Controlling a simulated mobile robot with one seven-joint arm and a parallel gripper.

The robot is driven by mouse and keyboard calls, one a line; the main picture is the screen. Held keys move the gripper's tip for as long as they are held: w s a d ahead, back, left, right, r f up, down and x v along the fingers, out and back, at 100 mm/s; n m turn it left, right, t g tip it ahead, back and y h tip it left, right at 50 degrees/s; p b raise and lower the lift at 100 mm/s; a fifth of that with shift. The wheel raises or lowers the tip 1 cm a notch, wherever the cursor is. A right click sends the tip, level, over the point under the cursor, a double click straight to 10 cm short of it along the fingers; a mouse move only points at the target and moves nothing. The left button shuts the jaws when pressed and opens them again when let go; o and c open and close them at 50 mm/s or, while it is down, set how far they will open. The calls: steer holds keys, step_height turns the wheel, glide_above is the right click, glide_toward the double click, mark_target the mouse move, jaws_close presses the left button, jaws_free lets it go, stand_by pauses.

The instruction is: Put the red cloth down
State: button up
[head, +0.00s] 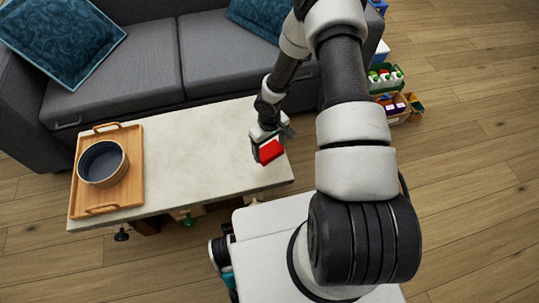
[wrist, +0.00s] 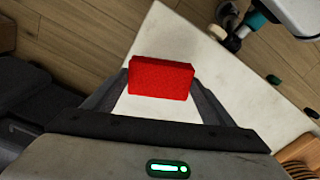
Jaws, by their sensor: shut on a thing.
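The red cloth (wrist: 161,78) looks like a small folded red block in the wrist view. My gripper (wrist: 160,92) is shut on it, with a dark finger at either side. In the head view the red cloth (head: 270,150) shows at the end of my gripper (head: 266,142), over the right end of the pale table (head: 200,150). I cannot tell whether the cloth touches the tabletop.
A wooden tray (head: 133,178) with a dark-lined bowl (head: 102,163) stands on the table's left end. The middle of the tabletop is bare. A grey sofa (head: 140,62) runs behind the table. Boxes of bottles (head: 385,77) stand on the floor to the right.

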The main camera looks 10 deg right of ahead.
mark_target(269, 151)
steer(key=shift+f+b, duration=0.45)
steer(key=shift+f, duration=1.3)
steer(key=shift+f, duration=0.15)
steer(key=o, duration=1)
